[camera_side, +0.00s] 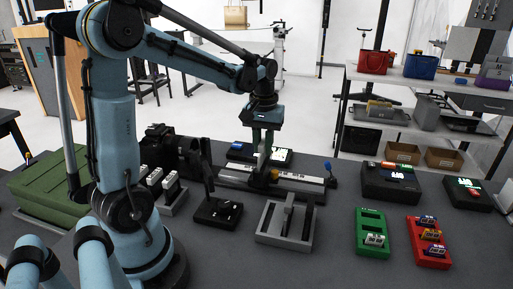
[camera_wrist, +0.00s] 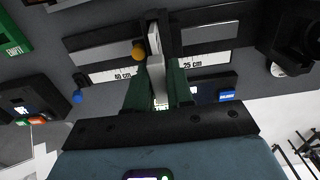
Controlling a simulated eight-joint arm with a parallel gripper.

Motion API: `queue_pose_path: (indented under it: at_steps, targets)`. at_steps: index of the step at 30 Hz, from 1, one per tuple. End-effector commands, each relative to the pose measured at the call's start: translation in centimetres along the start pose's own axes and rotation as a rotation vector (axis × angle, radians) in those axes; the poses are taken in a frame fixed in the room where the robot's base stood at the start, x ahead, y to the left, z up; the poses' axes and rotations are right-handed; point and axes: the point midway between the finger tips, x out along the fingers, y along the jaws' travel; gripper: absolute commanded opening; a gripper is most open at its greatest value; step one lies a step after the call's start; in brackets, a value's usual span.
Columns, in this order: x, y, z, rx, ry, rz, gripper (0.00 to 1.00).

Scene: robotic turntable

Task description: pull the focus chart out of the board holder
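The focus chart (camera_wrist: 156,68) shows as a thin pale grey board, nearly edge-on, in the wrist view. It stands in the dark board holder (camera_wrist: 172,38), which has an orange knob (camera_wrist: 138,50) and sits across a ruler-marked rail. My gripper (camera_wrist: 158,82) has its two dark green fingers close together, one on each side of the chart, and looks shut on it. In the side view my gripper (camera_side: 264,156) points straight down over the rail (camera_side: 305,181). The fingers hide much of the chart and holder there.
A black stand (camera_side: 218,212), a grey slotted holder (camera_side: 286,226), a green tray (camera_side: 372,246) and a red tray (camera_side: 428,256) stand in front of the rail. A black camera-like device (camera_side: 165,145) is at left. Black boxes (camera_side: 391,184) are at right. Space above the rail is open around my arm.

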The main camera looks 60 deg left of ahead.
Motion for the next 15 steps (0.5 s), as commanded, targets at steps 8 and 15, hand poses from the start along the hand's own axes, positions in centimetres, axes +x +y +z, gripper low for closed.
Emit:
queue_pose_path:
  at_steps: [8,15]
  targets:
    - [-0.11,0.0,0.0,0.0,0.0,0.0,0.0]
    - [-0.91,0.01,-0.02,0.0,0.0,0.0,0.0]
